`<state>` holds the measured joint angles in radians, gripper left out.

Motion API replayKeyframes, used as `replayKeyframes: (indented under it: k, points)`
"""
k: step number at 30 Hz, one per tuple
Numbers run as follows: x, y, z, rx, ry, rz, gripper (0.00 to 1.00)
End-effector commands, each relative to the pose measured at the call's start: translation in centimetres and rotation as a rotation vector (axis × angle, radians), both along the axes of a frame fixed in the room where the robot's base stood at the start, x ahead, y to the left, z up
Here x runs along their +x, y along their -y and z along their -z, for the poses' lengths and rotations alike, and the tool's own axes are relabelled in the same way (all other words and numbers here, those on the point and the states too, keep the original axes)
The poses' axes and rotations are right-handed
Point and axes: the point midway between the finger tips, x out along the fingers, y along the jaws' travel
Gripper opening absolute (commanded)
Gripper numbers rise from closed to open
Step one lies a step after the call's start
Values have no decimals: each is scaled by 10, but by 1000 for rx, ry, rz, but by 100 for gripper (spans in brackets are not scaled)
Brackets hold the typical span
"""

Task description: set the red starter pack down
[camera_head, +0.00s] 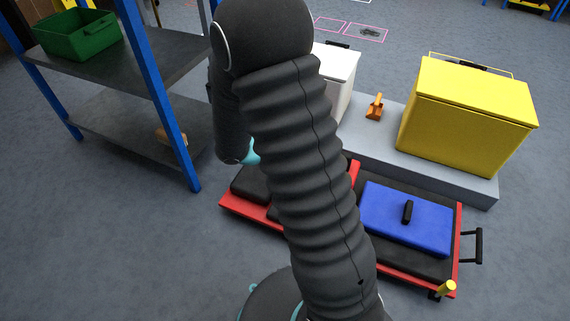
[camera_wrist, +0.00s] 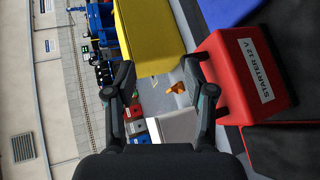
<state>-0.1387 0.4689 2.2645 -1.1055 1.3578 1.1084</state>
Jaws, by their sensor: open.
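The red starter pack (camera_wrist: 243,75), with a white "STARTER 12 V" label, shows in the wrist view just right of my gripper's right finger. It appears to rest on the dark pad (camera_wrist: 283,140) beside a blue case. My gripper (camera_wrist: 160,75) is open, and nothing is held between its fingers. In the head view my arm covers the middle, and I cannot see the pack or the fingers there.
A red-framed trolley with black pads (camera_head: 391,252) carries the blue case (camera_head: 405,225). Behind it, a grey platform (camera_head: 400,165) holds a yellow box (camera_head: 463,112), a white box (camera_head: 336,72) and an orange object (camera_head: 375,107). A blue-post shelf (camera_head: 165,55) with a green bin (camera_head: 78,36) stands left.

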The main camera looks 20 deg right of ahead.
Motion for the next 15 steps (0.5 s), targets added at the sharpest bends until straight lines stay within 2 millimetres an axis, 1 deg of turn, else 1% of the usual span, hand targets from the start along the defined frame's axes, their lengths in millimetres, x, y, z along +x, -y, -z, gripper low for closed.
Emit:
replayKeyframes:
  k: [1, 3, 8, 15]
  points:
    - [-6, -1, -9, 38, 11, 18, 54]
    - [-15, -4, -18, 90, 16, 39, 54]
    - [-34, -12, -35, 219, 35, 71, 54]
    - [-59, -29, -58, 416, 83, 83, 54]
